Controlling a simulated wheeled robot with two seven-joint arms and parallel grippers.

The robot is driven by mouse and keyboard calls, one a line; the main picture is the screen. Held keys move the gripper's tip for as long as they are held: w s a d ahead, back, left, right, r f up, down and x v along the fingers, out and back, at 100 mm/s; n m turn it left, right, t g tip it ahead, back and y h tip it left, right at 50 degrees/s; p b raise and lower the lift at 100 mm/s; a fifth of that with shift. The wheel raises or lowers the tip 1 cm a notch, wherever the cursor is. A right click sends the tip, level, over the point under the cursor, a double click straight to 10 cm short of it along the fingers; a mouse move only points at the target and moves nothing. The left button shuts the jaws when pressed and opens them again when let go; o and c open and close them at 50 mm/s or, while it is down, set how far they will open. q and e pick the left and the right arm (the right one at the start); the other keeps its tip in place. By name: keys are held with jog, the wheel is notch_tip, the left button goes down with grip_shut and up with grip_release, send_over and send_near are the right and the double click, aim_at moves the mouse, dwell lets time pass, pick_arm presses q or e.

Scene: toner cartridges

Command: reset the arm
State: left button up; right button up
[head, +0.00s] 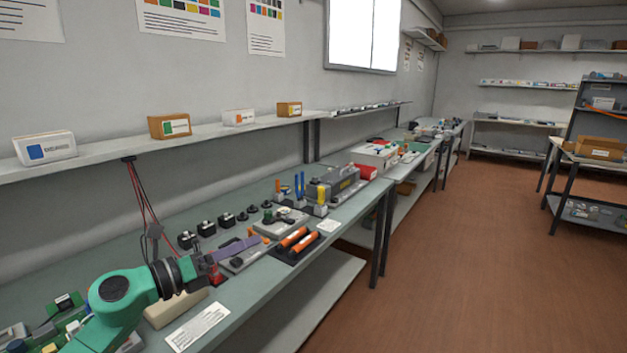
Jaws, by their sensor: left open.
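My left arm, green with a black wrist (168,275), comes in from the lower left over the workbench (305,255). My left gripper (217,266) is at its end, small and partly lost against the tools. It is open. A long purple piece (236,248) lies right by the fingers in the picture; I cannot tell whether it touches them. A dark tray with orange rollers (297,242) is farther right, apart from the gripper. My right gripper is not in view.
A cream block (175,308) and a white printed sheet (198,326) are beside and below my wrist. Several small black parts (206,228) line the back of the bench. A grey machine (338,182) stands farther along. A shelf (110,150) with boxes overhangs the bench. The brown floor is clear.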

pick_arm(q)
jog(key=s+a+f+n+y, duration=0.35)
jog(key=f+n+y, duration=0.2)
jog(key=n, duration=0.45)
jog(key=s+a+f+n+y, duration=0.2)
jog(key=a+f+n+y, duration=0.2)
jog(key=f+n, duration=0.5)
jog(key=s+a+f+n+y, duration=0.3)
jog(key=a+f+n+y, duration=0.15)
jog(key=n, duration=0.75)
jog(key=s+d+f+n+g+h, duration=0.1)
jog(key=s+d+f+n+g, duration=0.15)
jog(key=s+f+g, duration=0.5)
jog(key=s+d+f+n+g+h, duration=0.1)
jog(key=s+d+f+n+g, duration=0.3)
jog(key=s, duration=0.7)
notch_tip(320, 180, down, 22)
jog(key=s+a+m+t, duration=0.1)
jog(key=a+m+t, duration=0.1)
jog(key=a, duration=0.1)
jog(key=s+a+f+g, duration=0.2)
jog(key=s+f, duration=1.3)
jog(key=s, duration=0.2)
jog(key=shift+s+a+f+y, duration=0.25)
jog(key=shift+a+f+y, duration=0.05)
jog(key=shift+f+y, duration=0.1)
